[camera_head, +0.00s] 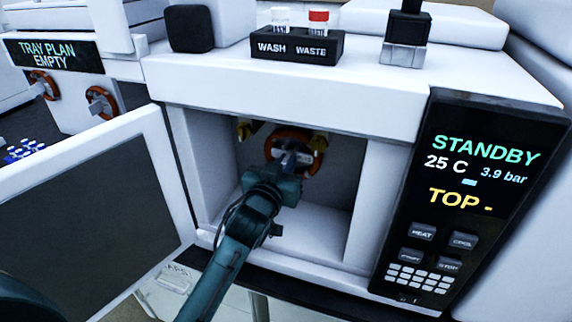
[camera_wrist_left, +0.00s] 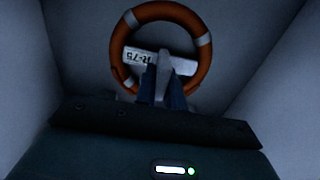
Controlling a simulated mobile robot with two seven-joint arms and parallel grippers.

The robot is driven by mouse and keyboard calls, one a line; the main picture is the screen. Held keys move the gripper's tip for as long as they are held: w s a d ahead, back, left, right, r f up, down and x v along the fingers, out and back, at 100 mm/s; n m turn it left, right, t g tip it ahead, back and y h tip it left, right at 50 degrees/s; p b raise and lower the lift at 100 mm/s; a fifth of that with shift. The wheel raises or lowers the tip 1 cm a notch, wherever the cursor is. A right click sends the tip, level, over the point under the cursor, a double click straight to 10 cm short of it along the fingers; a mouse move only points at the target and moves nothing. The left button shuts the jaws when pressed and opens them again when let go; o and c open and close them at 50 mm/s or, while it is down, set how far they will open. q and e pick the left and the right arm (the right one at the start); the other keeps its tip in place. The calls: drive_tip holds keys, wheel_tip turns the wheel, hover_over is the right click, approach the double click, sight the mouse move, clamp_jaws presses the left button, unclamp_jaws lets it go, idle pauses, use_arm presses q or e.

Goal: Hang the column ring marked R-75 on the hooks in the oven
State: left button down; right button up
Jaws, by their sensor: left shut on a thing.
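The orange column ring (camera_head: 283,134) with pale bands is inside the open oven (camera_head: 330,222), near the back wall. In the left wrist view the ring (camera_wrist_left: 204,62) faces the camera, and its white tag (camera_wrist_left: 138,57) reads R-75 upside down. My left gripper (camera_head: 293,158) reaches into the oven and is shut on the ring at its tag bar; its fingers (camera_wrist_left: 162,78) cover part of it. Brass-coloured fittings, apparently the hooks, show at the ring's left (camera_head: 244,128) and right (camera_head: 320,138). Whether the ring touches them cannot be told. My right gripper is not in view.
The oven door (camera_head: 172,170) stands open at the left. A control panel (camera_head: 470,200) reads STANDBY, 25 C. Wash and waste vials stand in a black holder (camera_head: 298,46) on top. Two other rings (camera_head: 44,86) (camera_head: 102,102) hang on the left unit. The oven floor is clear.

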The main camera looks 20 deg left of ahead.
use_arm(q)
drive_tip(key=shift+r, duration=0.1)
idle(0.5)
drive_tip(key=shift+f, duration=0.8)
drive_tip(key=c, duration=1.4)
unclamp_jaws()
drive_tip(key=shift+s, duration=0.1)
drive_tip(key=s+p, duration=0.3)
drive_tip(key=s, duration=0.7)
drive_tip(key=shift+a, duration=0.2)
